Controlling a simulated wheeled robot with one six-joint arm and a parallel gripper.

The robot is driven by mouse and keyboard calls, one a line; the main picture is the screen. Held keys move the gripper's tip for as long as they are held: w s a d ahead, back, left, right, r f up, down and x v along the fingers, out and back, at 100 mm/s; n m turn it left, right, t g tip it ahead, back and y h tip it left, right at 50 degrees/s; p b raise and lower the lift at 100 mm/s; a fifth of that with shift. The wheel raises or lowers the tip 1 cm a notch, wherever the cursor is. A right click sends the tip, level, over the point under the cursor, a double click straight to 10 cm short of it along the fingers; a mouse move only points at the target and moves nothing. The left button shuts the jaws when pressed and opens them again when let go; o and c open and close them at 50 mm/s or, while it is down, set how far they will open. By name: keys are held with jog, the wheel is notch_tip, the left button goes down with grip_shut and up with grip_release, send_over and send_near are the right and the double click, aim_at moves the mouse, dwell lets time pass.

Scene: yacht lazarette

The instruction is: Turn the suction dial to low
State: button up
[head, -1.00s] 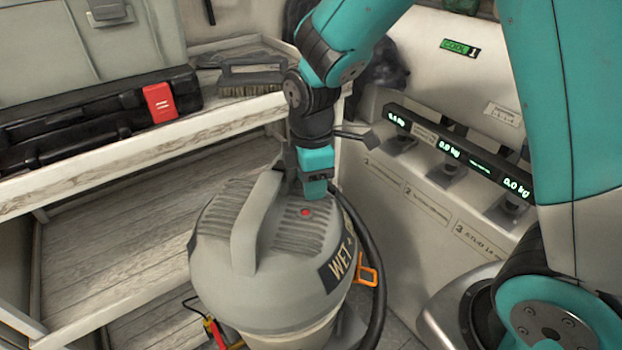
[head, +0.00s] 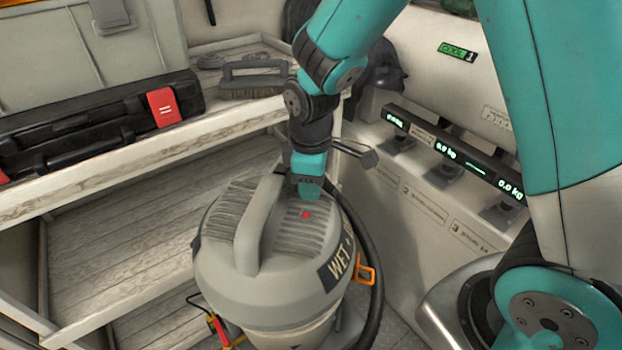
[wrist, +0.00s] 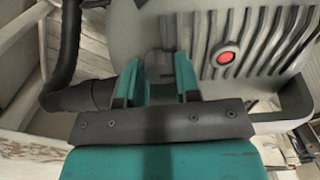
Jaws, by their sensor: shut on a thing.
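The grey wet vacuum (head: 265,300) stands on the floor in the head view, with a curved handle (head: 257,225) and a red button (head: 306,214) on its ribbed lid. My gripper (head: 308,192) points down at the lid, behind the button and right of the handle. In the wrist view my gripper (wrist: 158,78) has its two teal fingers on either side of a small grey part, the suction dial (wrist: 160,62), and is shut on it. The red button (wrist: 226,57) is to the right there. Most of the dial and any setting marks are hidden.
A black hose (head: 372,260) curves down the vacuum's right side. A wooden shelf (head: 110,165) at the left holds a black case (head: 90,125) and a brush (head: 252,80). A row of scale displays (head: 452,155) runs along the right wall.

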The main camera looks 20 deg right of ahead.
jog(key=o, duration=0.6)
jog(key=shift+o, duration=0.2)
notch_tip(320, 180, up, 18)
jog(key=p, duration=0.2)
jog(key=shift+f, duration=0.25)
jog(key=s+a+r+m+y+p, duration=0.2)
jog(key=s+r+p, duration=0.2)
jog(key=s, duration=0.5)
jog(key=s+a+r+m+y+p, duration=0.2)
jog(key=s+r+p, duration=0.1)
jog(key=s, duration=0.5)
jog(key=shift+s+a+r+p, duration=0.3)
jog(key=shift+s+r+p, duration=0.1)
jog(key=shift+r, duration=0.15)
